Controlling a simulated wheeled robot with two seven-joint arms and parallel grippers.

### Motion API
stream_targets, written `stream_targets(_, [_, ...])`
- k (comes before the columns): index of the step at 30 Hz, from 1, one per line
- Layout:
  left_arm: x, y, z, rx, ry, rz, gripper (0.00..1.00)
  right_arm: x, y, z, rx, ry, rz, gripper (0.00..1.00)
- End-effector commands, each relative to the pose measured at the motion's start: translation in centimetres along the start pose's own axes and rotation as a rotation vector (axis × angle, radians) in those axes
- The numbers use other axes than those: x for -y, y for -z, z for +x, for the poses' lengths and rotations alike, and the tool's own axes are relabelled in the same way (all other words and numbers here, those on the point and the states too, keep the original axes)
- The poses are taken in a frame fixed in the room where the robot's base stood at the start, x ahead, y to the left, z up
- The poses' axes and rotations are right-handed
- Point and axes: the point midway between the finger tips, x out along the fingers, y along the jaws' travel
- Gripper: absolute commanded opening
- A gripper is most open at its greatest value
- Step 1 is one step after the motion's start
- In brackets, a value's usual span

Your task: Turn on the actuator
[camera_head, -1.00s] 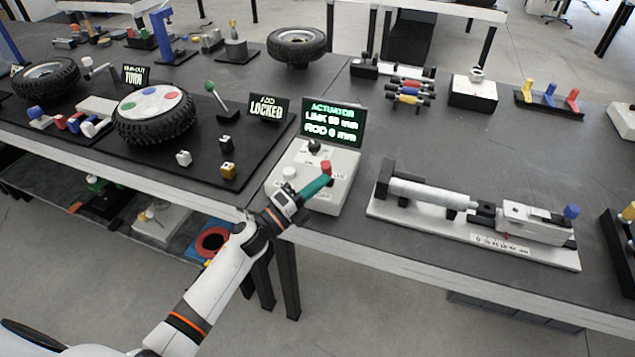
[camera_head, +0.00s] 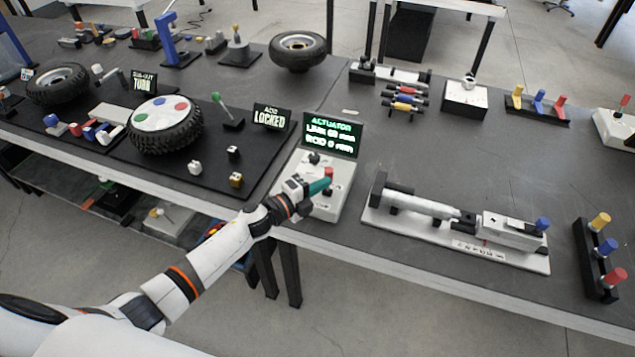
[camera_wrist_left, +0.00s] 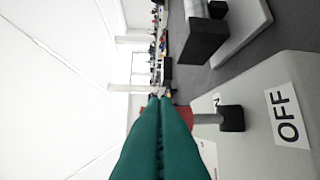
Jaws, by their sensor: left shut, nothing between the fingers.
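The actuator control box (camera_head: 338,198) is pale grey and stands near the table's front edge, with a red-topped lever (camera_head: 328,172) and a black knob (camera_head: 314,158). My left gripper (camera_head: 321,186) is shut, its teal fingers at the red top. In the left wrist view the fingers (camera_wrist_left: 160,140) point at the red top (camera_wrist_left: 184,114) and partly cover it; I cannot tell if they touch. The lever's dark base (camera_wrist_left: 232,118) lies between an OFF label (camera_wrist_left: 288,115) and a partly hidden label. My right gripper is not in view.
A screen (camera_head: 332,135) behind the box reads ACTUATOR, with LINK and ROD lines. The linear actuator (camera_head: 455,228) lies on a white plate to the right. A black board (camera_head: 200,190) with a wheel (camera_head: 166,125) is to the left. Bare table lies behind the actuator.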

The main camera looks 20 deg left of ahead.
Motion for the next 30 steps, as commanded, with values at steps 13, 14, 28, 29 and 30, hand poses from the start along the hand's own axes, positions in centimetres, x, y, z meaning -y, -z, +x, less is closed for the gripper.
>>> stream_targets(13, [-0.7,0.7,1.3,0.001,0.054,-0.033,0.00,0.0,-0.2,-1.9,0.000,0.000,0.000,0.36])
stream_targets(14, [-0.7,0.7,1.4,0.001,0.054,-0.033,0.00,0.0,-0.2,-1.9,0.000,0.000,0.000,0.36])
stream_targets(28, [-1.0,0.9,1.5,0.000,0.053,-0.032,0.00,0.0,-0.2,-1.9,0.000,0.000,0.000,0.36])
stream_targets(29, [-1.0,0.9,1.6,-0.001,0.052,-0.032,0.00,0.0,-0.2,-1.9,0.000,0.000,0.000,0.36])
stream_targets(30, [-1.0,0.9,1.6,-0.001,0.052,-0.032,0.00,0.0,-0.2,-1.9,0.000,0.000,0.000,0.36])
